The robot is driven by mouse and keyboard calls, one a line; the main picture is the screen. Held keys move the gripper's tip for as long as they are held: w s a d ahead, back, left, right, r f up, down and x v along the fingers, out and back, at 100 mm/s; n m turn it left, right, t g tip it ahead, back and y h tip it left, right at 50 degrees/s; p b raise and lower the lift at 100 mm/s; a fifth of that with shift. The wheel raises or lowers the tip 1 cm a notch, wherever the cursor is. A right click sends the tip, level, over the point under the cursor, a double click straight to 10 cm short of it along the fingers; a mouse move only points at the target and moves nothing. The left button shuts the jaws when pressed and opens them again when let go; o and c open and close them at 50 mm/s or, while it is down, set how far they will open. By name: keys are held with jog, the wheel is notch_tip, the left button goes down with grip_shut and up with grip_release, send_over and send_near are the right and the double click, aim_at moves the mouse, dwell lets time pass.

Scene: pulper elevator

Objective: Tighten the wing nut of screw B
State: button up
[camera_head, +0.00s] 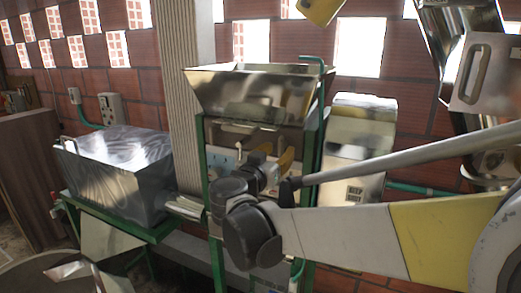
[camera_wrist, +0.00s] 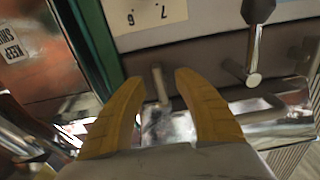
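The front of the pulper (camera_head: 245,90) is in the middle of the head view, with my gripper (camera_head: 272,160) in front of it. In the wrist view my gripper (camera_wrist: 164,75) has its two yellow fingers apart. A small pale metal peg (camera_wrist: 160,84) shows in the gap between the fingertips, and neither finger visibly grips it. To its right, a dark handle-like part (camera_wrist: 258,12) sits above a metal shaft (camera_wrist: 253,72). I cannot tell which of these is screw B or its wing nut. My arm hides part of the pulper front in the head view.
A pale plate (camera_wrist: 150,14) with upside-down figures is above the peg. The green frame post (camera_wrist: 96,40) stands left of my fingers. A metal box (camera_head: 115,175) on a green stand is left of the pulper. A metal housing (camera_head: 360,125) is right of it.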

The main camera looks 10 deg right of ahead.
jog(key=v, duration=1)
jog(key=shift+s+a, duration=0.15)
jog(key=shift+s, duration=0.1)
